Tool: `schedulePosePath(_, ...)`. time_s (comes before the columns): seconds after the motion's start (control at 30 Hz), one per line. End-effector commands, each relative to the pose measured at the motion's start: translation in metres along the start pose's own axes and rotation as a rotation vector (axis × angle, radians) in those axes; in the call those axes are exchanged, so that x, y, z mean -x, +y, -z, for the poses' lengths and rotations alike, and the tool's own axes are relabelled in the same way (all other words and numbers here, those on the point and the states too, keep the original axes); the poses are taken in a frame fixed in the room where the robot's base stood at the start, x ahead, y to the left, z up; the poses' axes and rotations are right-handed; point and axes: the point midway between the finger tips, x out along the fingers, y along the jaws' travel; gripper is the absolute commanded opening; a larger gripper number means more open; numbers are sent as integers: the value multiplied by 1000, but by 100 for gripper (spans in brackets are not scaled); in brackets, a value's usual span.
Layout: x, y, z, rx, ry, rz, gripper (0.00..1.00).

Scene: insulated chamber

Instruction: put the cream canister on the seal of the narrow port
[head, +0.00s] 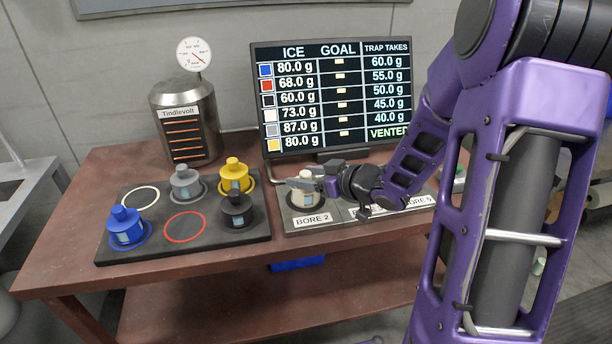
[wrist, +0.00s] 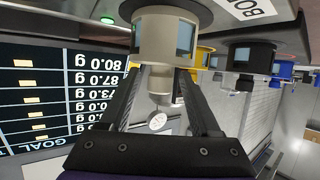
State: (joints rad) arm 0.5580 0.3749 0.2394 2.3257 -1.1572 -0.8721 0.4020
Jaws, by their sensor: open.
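The cream canister (head: 303,197) stands upright on the port labelled BORE 2 (head: 313,220), at the left end of the grey port block. My gripper (head: 308,184) reaches in from the right at the height of its narrow top. In the wrist view, which is upside down, the cream canister (wrist: 165,40) has its knob between the two fingers of my gripper (wrist: 163,78). The fingers are apart, with a gap beside the knob. My arm covers the middle ports; a BORE 5 label (head: 417,201) shows at the right.
A black board (head: 185,247) on the left holds blue (head: 125,226), grey (head: 186,183), yellow (head: 235,176) and black (head: 237,211) canisters; its white and red rings are empty. A screen (head: 335,95) stands behind the ports. A metal flask (head: 187,120) with a gauge stands at the back left.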

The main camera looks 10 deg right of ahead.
Motion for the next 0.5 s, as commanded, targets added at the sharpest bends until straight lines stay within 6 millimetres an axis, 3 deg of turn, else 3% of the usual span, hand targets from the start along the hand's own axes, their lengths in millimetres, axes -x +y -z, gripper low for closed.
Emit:
schedulePosePath(0.23, 12, 1, 5, -1, 0, -4, 64)
schedulePosePath(0.5, 69, 1, 6, 0, -1, -6, 64)
